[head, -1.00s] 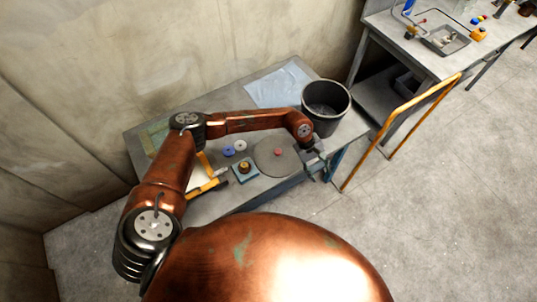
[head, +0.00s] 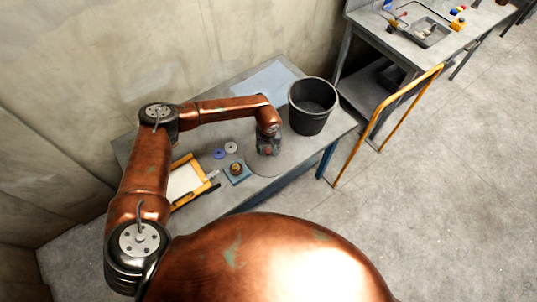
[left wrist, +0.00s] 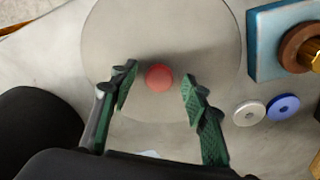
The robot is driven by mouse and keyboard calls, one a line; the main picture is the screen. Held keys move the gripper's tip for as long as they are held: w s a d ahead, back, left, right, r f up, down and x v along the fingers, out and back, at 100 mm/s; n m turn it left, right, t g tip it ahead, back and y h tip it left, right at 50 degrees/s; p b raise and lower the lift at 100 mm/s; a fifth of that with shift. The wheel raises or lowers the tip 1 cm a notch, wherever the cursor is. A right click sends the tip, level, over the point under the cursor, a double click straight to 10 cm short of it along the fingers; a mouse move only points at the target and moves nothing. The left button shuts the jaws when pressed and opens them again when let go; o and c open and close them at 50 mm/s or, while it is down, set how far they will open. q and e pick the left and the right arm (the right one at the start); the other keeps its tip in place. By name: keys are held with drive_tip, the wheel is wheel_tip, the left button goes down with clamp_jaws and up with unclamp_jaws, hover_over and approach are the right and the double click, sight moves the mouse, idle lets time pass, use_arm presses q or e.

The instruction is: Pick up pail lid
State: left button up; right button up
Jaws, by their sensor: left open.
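The pail lid (head: 270,166) is a flat round grey disc with a red knob at its middle, lying on the workbench. In the left wrist view the lid (left wrist: 165,35) fills the upper middle, and its red knob (left wrist: 159,77) sits between the fingers. My left gripper (head: 268,147) is over the lid in the head view. In the left wrist view the left gripper (left wrist: 157,90) is open, with its green-padded fingers on either side of the knob and a gap on each side. My right gripper is not in view.
A black pail (head: 312,106) stands open behind and right of the lid. A blue block with a brass piece (head: 236,171), white and blue discs (head: 219,154) and an orange-framed tray (head: 186,181) lie to the left. A pale blue sheet (head: 265,82) lies at the back.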

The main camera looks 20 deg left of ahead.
use_arm(q)
drive_tip(key=shift+f, duration=0.3)
drive_tip(key=shift+c, duration=0.7)
clamp_jaws()
